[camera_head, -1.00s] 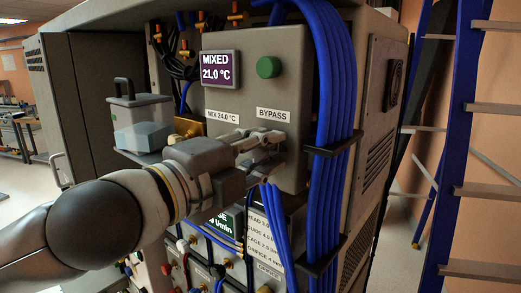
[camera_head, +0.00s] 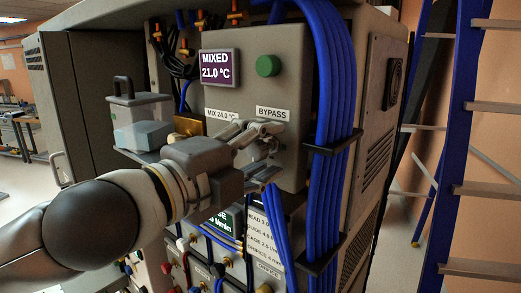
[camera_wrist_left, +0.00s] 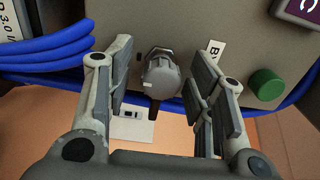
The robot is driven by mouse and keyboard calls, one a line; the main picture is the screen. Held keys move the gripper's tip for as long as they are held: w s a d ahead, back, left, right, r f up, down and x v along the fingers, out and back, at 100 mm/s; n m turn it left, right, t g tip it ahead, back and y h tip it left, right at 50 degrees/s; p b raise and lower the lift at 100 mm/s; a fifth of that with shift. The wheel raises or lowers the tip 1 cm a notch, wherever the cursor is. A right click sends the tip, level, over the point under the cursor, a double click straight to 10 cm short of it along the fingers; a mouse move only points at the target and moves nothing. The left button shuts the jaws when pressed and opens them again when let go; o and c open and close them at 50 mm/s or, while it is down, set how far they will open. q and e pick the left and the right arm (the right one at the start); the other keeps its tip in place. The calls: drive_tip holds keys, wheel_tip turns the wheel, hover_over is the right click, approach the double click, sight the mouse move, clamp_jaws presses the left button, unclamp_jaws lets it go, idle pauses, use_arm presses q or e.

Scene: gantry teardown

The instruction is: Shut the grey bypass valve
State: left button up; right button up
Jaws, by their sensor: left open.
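The grey bypass valve is a round, faceted knob (camera_wrist_left: 160,73) on the grey panel, with a dark stub showing below it in the left wrist view. In the head view it is mostly hidden behind my left gripper, under the BYPASS label (camera_head: 272,114). My left gripper (camera_head: 267,153) is open in front of the panel, one finger above the other in the head view. In the left wrist view its fingers (camera_wrist_left: 160,85) stand on either side of the knob, with a visible gap on both sides. My right gripper is not in view.
A green button (camera_head: 268,66) and a MIXED 21.0 °C display (camera_head: 220,69) are above on the panel. Blue hoses (camera_head: 330,80) run down close to the right of the gripper. A small flow display and labelled plates are below. A blue ladder-like frame (camera_head: 458,150) stands at right.

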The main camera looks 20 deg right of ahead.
use_arm(q)
drive_tip(key=v, duration=1.2)
